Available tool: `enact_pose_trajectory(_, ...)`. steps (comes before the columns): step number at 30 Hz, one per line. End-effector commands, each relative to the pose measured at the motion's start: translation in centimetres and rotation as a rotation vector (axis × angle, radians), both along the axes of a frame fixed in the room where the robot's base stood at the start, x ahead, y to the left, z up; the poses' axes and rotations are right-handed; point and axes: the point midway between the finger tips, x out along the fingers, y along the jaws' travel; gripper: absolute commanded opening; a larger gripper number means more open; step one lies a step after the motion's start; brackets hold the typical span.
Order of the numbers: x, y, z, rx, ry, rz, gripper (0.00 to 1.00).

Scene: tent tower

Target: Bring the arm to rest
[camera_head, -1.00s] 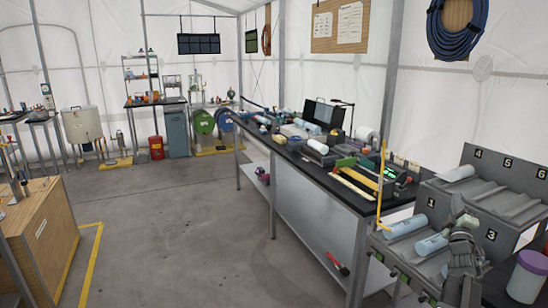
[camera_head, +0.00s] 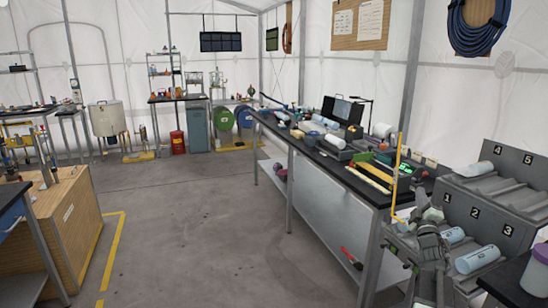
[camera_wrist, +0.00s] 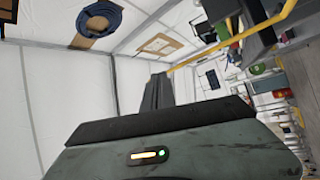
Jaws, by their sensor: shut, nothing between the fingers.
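My arm (camera_head: 430,245) stands folded and roughly upright at the lower right of the head view, in front of the numbered rack. In the wrist view my gripper (camera_wrist: 158,90) shows as a narrow dark grey pair of fingers, shut with nothing held. The fingers point away from the camera into open air, toward the white tent wall. In the head view the fingertips are too small to make out clearly.
A grey rack (camera_head: 462,188) with numbered slots and pale cylinders stands close at right. A yellow upright rod (camera_head: 396,172) is beside my arm. A black-topped bench (camera_head: 345,185) runs behind it. A wooden cabinet (camera_head: 92,225) stands left; the floor between is clear.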

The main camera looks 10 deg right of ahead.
Motion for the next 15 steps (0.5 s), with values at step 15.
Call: enact_pose_trajectory(15, 9.9, 34.3, -21.3, 0.631, 0.446, 0.208, 0.00)
